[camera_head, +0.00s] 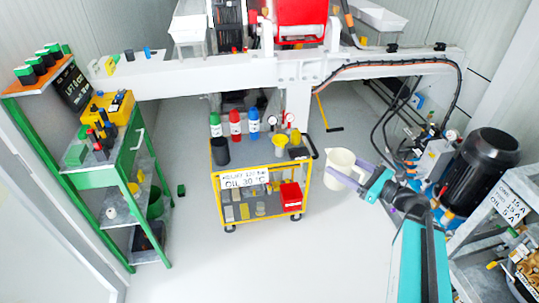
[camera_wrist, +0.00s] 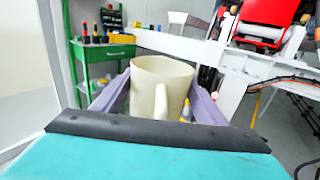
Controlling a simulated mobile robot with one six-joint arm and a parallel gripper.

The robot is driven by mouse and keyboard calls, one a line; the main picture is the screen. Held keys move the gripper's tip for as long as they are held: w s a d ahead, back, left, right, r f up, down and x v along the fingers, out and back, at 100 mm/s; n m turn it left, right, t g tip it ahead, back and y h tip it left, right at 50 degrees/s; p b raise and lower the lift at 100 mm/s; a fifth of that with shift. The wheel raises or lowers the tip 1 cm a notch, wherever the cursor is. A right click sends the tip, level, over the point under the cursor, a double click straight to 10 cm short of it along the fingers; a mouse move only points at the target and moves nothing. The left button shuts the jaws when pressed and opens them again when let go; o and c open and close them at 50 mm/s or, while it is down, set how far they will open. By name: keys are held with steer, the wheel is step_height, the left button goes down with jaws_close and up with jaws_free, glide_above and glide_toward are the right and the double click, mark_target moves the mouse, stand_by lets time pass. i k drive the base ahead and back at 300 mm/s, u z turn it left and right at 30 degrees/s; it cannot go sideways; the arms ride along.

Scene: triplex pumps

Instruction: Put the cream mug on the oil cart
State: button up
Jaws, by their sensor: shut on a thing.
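The cream mug (camera_head: 341,168) is held by my gripper (camera_head: 352,176) to the right of the oil cart, over the grey floor. In the wrist view the mug (camera_wrist: 160,88) stands upright between the two purple fingers (camera_wrist: 160,100), its handle facing the camera. The oil cart (camera_head: 262,170) is a yellow two-shelf trolley with a sign on its front. Its top carries green, red and blue bottles, a dark cup, a yellow funnel and a dark item at the right. The mug hides most of the cart in the wrist view.
A green shelf unit (camera_head: 128,150) with tools and pots stands at the left. A white beam (camera_head: 230,78) crosses behind the cart. A black motor (camera_head: 484,165) and hoses are at the right. The cart's top has bare room near its front middle. A red box (camera_head: 290,195) sits on its lower shelf.

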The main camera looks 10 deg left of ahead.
mark_target(252, 159)
steer(key=z, duration=1.2)
steer(key=k, duration=0.15)
steer(key=u, duration=3.15)
steer(key=i, duration=1.15)
steer(key=z, duration=0.05)
